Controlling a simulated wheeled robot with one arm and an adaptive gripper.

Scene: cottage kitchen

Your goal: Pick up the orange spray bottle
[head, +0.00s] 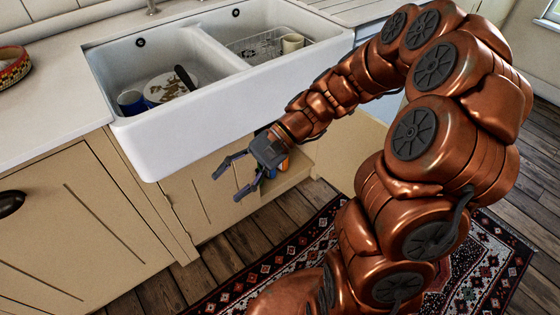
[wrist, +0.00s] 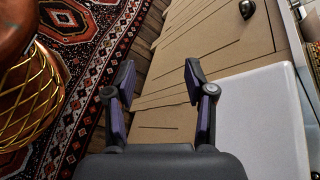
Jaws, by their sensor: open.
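A small patch of orange (head: 285,163), with bits of blue and green beside it, shows just behind my gripper in the head view, low under the sink front. It may be the orange spray bottle, but my gripper hides most of it and its shape cannot be told. My gripper (head: 226,187) is open and empty, in front of the cabinets below the sink, with its fingers pointing left, away from the orange patch. In the wrist view my gripper (wrist: 159,74) has its two fingers wide apart with nothing between them. No bottle shows in the wrist view.
The white double sink (head: 220,88) juts out above my gripper and holds dishes. Beige cabinet fronts (head: 75,225) stand at the left. A light panel, perhaps an open door (head: 345,150), is right of the orange patch. A patterned rug (head: 265,265) covers part of the wooden floor.

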